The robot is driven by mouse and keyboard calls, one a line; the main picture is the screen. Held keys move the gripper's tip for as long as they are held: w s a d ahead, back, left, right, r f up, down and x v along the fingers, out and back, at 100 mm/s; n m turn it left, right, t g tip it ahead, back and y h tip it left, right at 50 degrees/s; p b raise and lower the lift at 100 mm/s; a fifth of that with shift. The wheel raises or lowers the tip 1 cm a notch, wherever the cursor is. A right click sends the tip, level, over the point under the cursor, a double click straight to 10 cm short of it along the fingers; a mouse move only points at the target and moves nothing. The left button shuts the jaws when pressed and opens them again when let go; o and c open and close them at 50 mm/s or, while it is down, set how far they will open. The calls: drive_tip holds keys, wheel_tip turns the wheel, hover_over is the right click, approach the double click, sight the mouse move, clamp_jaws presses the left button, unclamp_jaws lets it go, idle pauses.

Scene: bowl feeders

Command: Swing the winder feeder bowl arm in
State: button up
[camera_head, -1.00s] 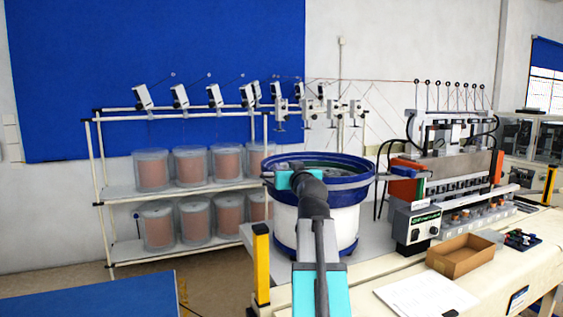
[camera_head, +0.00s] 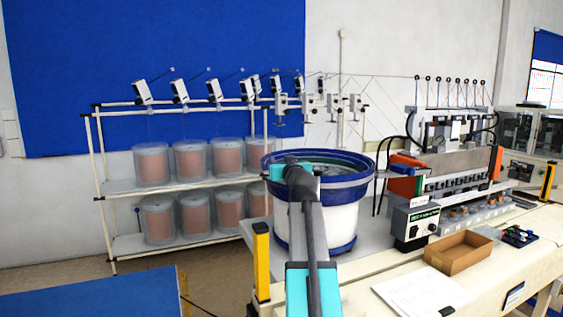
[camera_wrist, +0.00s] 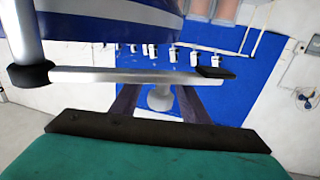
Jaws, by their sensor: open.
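The winder feeder bowl (camera_head: 345,168), blue-rimmed on a white drum, stands at the middle of the head view. Its blue side (camera_wrist: 95,30) fills the upper left of the wrist view. There, a pale bar that looks like the bowl arm (camera_wrist: 130,76) runs from a post with a black collar to a black tip. My gripper (camera_wrist: 158,98) is open, its two dark fingers on either side of a pale rounded knob (camera_wrist: 159,97) by the bar. I cannot tell whether they touch it. In the head view my arm hides most of my gripper.
A yellow post (camera_head: 261,262) stands at the bench's left corner. Right of the bowl are the winding machine (camera_head: 455,160), a control box (camera_head: 415,224) and a cardboard tray (camera_head: 458,252). A rack of copper spools (camera_head: 152,163) stands behind. The floor at left is partly clear.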

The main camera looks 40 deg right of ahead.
clamp_jaws()
